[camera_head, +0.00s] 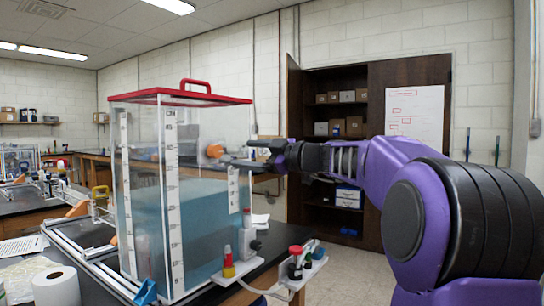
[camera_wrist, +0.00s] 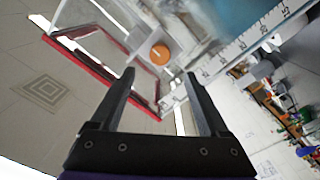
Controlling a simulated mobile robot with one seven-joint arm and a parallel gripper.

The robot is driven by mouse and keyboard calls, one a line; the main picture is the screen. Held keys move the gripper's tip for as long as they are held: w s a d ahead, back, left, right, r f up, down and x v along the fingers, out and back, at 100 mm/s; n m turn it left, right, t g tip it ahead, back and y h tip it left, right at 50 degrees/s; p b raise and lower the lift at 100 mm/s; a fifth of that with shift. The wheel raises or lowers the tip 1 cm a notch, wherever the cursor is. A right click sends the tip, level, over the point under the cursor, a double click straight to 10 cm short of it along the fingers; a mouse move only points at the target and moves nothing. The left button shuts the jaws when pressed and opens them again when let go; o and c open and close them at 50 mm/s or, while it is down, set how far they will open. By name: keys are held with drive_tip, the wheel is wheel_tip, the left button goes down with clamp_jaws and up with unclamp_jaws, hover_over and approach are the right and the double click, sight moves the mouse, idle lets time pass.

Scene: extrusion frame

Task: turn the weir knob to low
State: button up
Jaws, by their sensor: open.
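The clear tank (camera_head: 172,103) has a red lid, white measuring scales and blue water in its lower part. The orange knob (camera_head: 215,151), which looks like the weir knob, shows at the tank's right side above the water. In the wrist view the round orange face of the knob (camera_wrist: 160,53) lies just beyond and between the fingertips. My gripper (camera_head: 243,151) reaches in from the right, close to the knob. In the wrist view my gripper (camera_wrist: 160,76) is open, with nothing between its fingers. I see no low marking on the knob.
Small red-topped fittings (camera_head: 294,262) stand on the bench at the tank's front right. A white paper roll (camera_head: 56,286) is at the lower left. A dark cabinet with boxes (camera_head: 342,127) stands behind my arm. Open floor (camera_head: 352,275) lies right of the bench.

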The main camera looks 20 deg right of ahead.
drive_tip(key=v, duration=0.7)
drive_tip(key=shift+s+d, duration=0.1)
